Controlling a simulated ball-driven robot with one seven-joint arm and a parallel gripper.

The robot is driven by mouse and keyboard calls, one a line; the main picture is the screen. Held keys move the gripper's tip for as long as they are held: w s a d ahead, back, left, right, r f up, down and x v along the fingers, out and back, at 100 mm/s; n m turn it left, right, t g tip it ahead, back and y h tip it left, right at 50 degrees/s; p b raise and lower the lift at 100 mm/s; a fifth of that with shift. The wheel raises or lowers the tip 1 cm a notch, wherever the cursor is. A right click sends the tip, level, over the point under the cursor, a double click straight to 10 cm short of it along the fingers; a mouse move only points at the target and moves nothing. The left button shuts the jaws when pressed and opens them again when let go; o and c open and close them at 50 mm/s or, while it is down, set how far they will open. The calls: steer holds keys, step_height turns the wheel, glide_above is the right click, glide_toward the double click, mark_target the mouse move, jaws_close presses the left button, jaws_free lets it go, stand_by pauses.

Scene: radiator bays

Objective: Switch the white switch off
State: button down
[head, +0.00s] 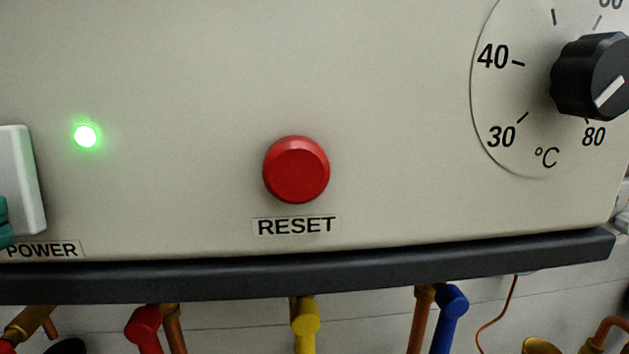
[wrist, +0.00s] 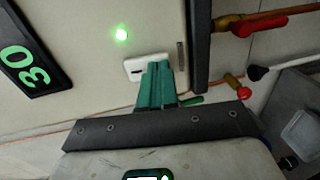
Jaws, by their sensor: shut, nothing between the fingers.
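The white switch (head: 22,180) is cut off by the left edge of the head view, above the POWER label (head: 42,250). A green lamp (head: 85,136) beside it is lit. In the wrist view the switch (wrist: 134,67) is a pale plate, partly hidden behind my fingers, with the lit lamp (wrist: 121,34) near it. My gripper (wrist: 157,68) has green fingers, shut and empty, with the tips at the switch. I cannot tell whether they touch it. In the head view only a bit of green finger (head: 4,225) shows, in front of the switch. The rocker's position is hidden.
On the same panel are a red RESET button (head: 296,170) and a black temperature knob (head: 590,78). A dark ledge (head: 300,270) runs along the panel's bottom. Red, yellow and blue valve handles and copper pipes sit below it. A display reading 30 (wrist: 33,62) shows in the wrist view.

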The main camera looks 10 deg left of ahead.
steer(key=shift+w, duration=0.25)
steer(key=shift+w+a+f+t+b, duration=0.1)
steer(key=shift+w+t+b, duration=0.15)
steer(key=shift+t+b, duration=0.25)
stand_by(0.3)
